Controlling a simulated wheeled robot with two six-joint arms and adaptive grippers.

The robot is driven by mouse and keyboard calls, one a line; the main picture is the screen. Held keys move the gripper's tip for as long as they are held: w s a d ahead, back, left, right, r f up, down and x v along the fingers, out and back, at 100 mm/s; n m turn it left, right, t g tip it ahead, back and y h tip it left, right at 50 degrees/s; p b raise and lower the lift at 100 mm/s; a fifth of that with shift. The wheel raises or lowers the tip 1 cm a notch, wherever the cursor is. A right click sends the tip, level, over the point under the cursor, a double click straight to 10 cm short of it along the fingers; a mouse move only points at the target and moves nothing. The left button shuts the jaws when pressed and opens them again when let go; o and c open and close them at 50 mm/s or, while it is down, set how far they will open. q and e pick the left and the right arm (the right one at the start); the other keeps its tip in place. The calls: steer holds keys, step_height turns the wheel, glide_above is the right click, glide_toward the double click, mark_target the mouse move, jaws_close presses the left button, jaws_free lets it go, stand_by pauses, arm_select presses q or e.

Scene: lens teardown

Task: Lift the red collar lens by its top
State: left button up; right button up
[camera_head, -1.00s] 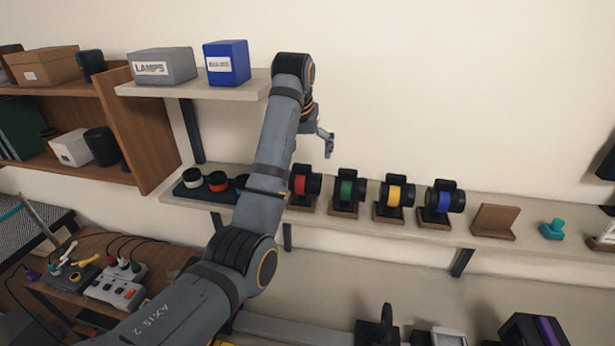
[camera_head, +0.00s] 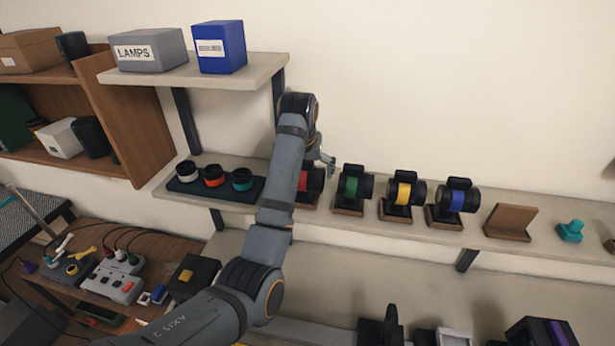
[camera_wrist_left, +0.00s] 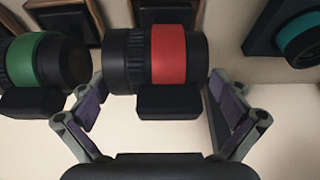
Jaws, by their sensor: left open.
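The red collar lens (camera_head: 315,179) sits on a small wooden stand on the lower shelf, partly hidden behind my left arm in the head view. In the left wrist view the red collar lens (camera_wrist_left: 168,53) is a black barrel with a red band, and a black block on it faces the gripper. My left gripper (camera_head: 326,160) is at the lens's top in the head view. In the wrist view the left gripper (camera_wrist_left: 155,88) is open, its fingers apart on either side of the black block. No clear contact shows. My right gripper is not in view.
The green-collar lens (camera_head: 352,186) stands close beside the red one, near one finger in the wrist view. Yellow (camera_head: 403,194) and blue (camera_head: 457,200) lenses follow to the right. A dark tray (camera_head: 205,190) of short lenses lies to the left. The upper shelf (camera_head: 262,72) ends left of the gripper.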

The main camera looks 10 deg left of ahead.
arm_select(q)
steer(key=shift+s+d+r, duration=0.1)
steer(key=shift+s+r, duration=0.1)
steer(key=shift+c, duration=0.7)
steer(key=shift+s+d+r, duration=0.1)
steer(key=shift+s+r, duration=0.05)
steer(key=shift+s, duration=0.2)
steer(key=shift+c, duration=1.3)
steer(key=shift+s+r, duration=0.15)
steer(key=shift+s, duration=0.05)
steer(key=shift+c, duration=2.3)
steer(key=shift+w, duration=0.1)
steer(key=shift+c, duration=1.3)
steer(key=shift+f, duration=0.2)
steer(key=c, duration=0.4)
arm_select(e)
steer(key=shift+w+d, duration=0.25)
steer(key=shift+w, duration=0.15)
arm_select(q)
steer(key=shift+o, duration=0.2)
steer(key=shift+r, duration=0.1)
